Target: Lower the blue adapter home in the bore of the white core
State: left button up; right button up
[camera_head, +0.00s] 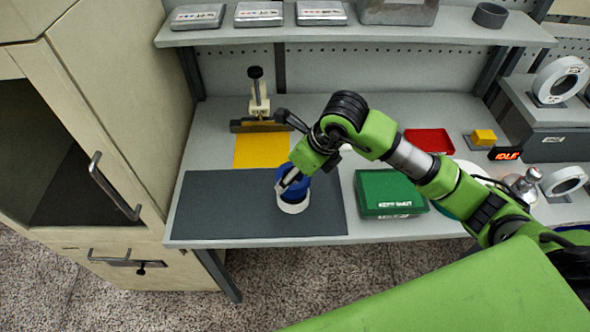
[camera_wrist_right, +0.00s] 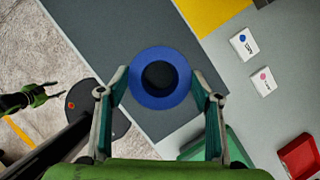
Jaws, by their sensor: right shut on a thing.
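The blue adapter (camera_head: 281,174) is held between the fingers of my right gripper (camera_head: 290,182), over the dark mat. The white core (camera_head: 293,207) stands upright on the mat directly below it. The adapter's lower part overlaps the core's top in the head view; I cannot tell how deep it sits in the bore. In the right wrist view the adapter (camera_wrist_right: 160,97) is a round blue ring with a dark hole, between the two fingers (camera_wrist_right: 160,80), and it hides the core. A dark gripper with green fingers, seemingly my left gripper (camera_wrist_right: 48,93), shows far left there; its opening is unclear.
The dark mat (camera_head: 215,210) is clear left of the core. A yellow sheet (camera_head: 262,150) and a clamp-like stand (camera_head: 258,100) are behind it. A green box (camera_head: 390,190) stands to the right, with a red tray (camera_head: 430,140) farther back.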

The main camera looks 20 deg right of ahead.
jog(key=shift+f+b, duration=1)
jog(key=shift+f, duration=0.8)
jog(key=shift+f+b, duration=0.6)
jog(key=shift+b, duration=0.05)
jog(key=o, duration=1.1)
jog(key=shift+o, duration=0.2)
jog(key=shift+r, duration=0.2)
jog(key=v, duration=1.1)
jog(key=shift+s+r, duration=0.15)
jog(key=shift+r, duration=0.15)
jog(key=shift+d+f, duration=0.1)
